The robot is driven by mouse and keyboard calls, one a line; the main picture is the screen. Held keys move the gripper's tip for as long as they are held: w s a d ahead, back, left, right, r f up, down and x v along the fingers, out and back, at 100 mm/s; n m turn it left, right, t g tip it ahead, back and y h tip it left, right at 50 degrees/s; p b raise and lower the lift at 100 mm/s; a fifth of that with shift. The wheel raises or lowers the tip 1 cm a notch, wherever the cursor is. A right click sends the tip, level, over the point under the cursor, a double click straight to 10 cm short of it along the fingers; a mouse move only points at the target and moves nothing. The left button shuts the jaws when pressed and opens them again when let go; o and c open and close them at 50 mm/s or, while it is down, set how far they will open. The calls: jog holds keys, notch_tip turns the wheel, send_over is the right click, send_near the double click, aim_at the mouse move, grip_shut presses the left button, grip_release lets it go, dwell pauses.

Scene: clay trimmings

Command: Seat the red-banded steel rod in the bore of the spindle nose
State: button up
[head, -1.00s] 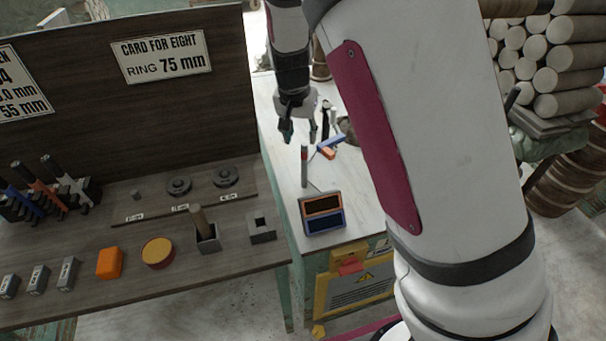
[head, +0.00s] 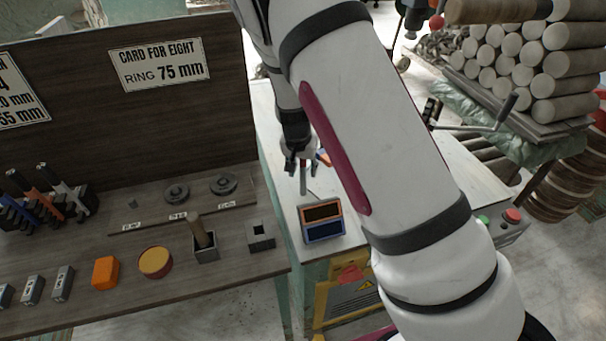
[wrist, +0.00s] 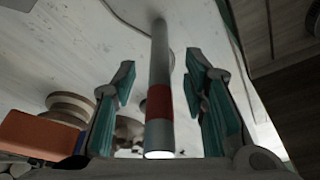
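The steel rod (wrist: 159,65) stands upright on the white-topped bench, with a red band (wrist: 159,101) near its bright upper end. In the head view the rod (head: 303,181) shows just below my gripper (head: 298,160). In the wrist view my gripper (wrist: 160,85) is open, with its teal-padded fingers on either side of the rod. Gaps show between the rod and both pads. I cannot make out the spindle nose or its bore in either view.
A two-panel orange-and-blue box (head: 322,221) stands close in front of the rod. An orange block (wrist: 38,135) and round brown pieces (wrist: 70,106) lie beside my gripper. A dark wooden shelf (head: 120,278) with several small parts is at left. Stacked rolls (head: 540,75) are at upper right.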

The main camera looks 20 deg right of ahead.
jog(key=shift+w+f, duration=0.1)
jog(key=shift+f, duration=0.5)
jog(key=shift+d, duration=0.1)
grip_shut()
jog(key=shift+r, duration=0.1)
